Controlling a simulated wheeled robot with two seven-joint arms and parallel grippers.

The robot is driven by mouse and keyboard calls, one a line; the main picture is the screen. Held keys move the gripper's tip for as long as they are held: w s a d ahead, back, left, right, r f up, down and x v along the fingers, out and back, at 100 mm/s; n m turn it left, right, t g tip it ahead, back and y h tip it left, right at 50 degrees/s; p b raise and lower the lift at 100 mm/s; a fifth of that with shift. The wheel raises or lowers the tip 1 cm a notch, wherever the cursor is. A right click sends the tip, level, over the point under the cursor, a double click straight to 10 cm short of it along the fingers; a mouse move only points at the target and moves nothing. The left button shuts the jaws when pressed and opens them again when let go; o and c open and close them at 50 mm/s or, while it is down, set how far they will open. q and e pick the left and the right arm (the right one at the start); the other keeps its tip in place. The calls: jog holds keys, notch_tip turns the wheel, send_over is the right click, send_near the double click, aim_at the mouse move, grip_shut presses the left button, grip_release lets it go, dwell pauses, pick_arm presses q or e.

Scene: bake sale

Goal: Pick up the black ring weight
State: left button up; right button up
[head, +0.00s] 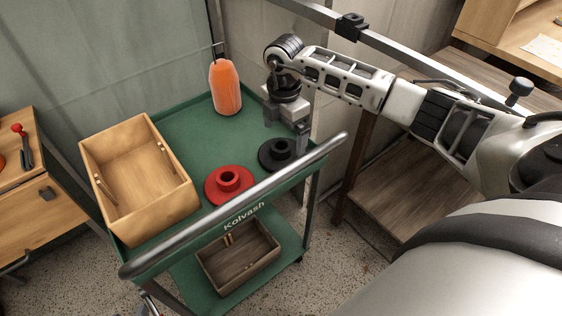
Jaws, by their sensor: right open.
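The black ring weight (277,154) lies flat on the green cart top, near its right front corner, just behind the cart's metal handle bar. It is a wide disc with a raised hub. My right gripper (285,128) points down above and just behind the weight, open and with nothing visible between its fingers. Whether a finger touches the weight I cannot tell. My left gripper is not in view.
A similar red ring weight (228,181) lies left of the black one. A wooden crate (94,146) fills the cart's left side, and an orange bottle (226,88) stands at the back. The handle bar (240,204) crosses the front. A darker crate (240,268) sits on the lower shelf.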

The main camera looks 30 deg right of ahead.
aim_at(281, 146)
jog(key=f+b, duration=0.3)
jog(key=a+f+b, duration=0.1)
jog(key=f, duration=0.1)
jog(key=shift+d+f+b, duration=0.1)
jog(key=shift+f+b, duration=0.15)
jog(key=shift+b, duration=0.2)
jog(key=shift+r, duration=0.1)
jog(key=c, duration=1.1)
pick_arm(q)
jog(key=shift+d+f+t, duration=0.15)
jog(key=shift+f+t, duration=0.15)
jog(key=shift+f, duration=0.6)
pick_arm(e)
jog(key=shift+r, duration=0.15)
jog(key=c, duration=0.5)
jog(key=shift+o, duration=0.2)
jog(key=shift+r, duration=0.1)
